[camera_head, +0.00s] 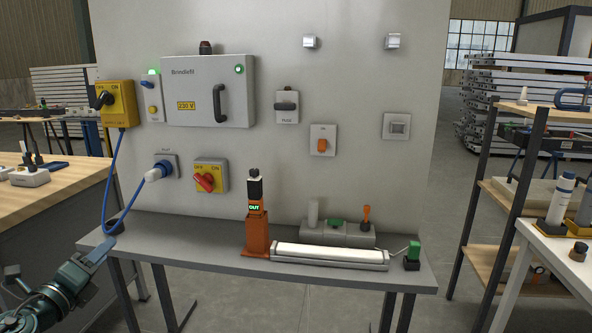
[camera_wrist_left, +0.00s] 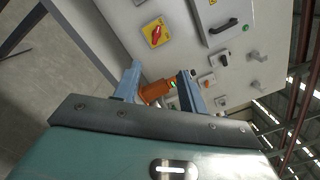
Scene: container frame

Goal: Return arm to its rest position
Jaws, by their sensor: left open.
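My left arm (camera_head: 50,297) comes in at the lower left in the head view. My right arm and gripper are not in view.
A grey wall panel carries the 230 V box (camera_head: 205,90), a yellow switch (camera_head: 117,102) and a red rotary switch (camera_head: 209,176). A blue cable (camera_head: 113,170) runs to a white plug (camera_head: 157,172). The orange stand (camera_head: 257,235) and a long white bar (camera_head: 330,256) occupy the bench.

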